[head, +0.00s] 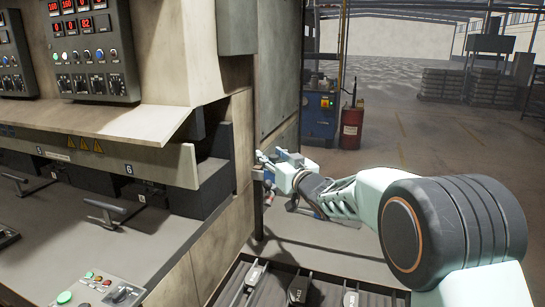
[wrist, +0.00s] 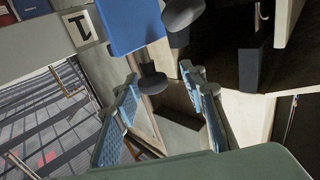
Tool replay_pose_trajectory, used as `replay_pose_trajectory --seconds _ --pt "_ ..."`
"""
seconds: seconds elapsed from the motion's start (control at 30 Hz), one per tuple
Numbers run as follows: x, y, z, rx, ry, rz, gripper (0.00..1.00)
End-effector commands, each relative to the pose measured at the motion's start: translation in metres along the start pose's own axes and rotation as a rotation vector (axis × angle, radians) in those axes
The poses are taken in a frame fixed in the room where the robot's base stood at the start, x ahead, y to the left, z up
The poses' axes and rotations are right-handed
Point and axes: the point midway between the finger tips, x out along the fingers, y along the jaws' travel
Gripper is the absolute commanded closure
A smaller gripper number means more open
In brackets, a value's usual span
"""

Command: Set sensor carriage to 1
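My gripper (head: 272,164) is beside the right side wall of the machine in the head view. In the wrist view its two blue ridged fingers are spread apart, so my gripper (wrist: 160,76) is open. A dark rounded knob (wrist: 152,82) shows between the fingertips; I cannot tell whether they touch it. Ahead is a blue block (wrist: 130,24) with another dark rounded part (wrist: 183,13) beside it. This may be the sensor carriage, but I cannot tell for sure. A white plate marked 1 (wrist: 80,27) is left of the blue block. The carriage is not clear in the head view.
The beige machine (head: 215,250) stands at left, with a control panel (head: 88,50), T-shaped handles (head: 110,210) and a button box (head: 100,292). A slatted rack (head: 270,283) lies below my arm. A red drum (head: 351,128) and blue cabinet (head: 320,120) stand behind. Floor at right is open.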

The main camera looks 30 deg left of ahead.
Motion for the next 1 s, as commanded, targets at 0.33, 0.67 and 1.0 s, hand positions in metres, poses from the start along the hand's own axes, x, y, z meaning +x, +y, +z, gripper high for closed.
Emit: replay_pose_trajectory --seconds 0.33,0.67,1.0 --pt "-0.012 0.002 0.0 0.001 -0.002 0.003 0.61" --pt "-0.067 0.002 -0.001 0.0 -0.001 0.004 0.61" --pt "-0.113 0.001 0.0 0.0 0.0 0.002 0.61"
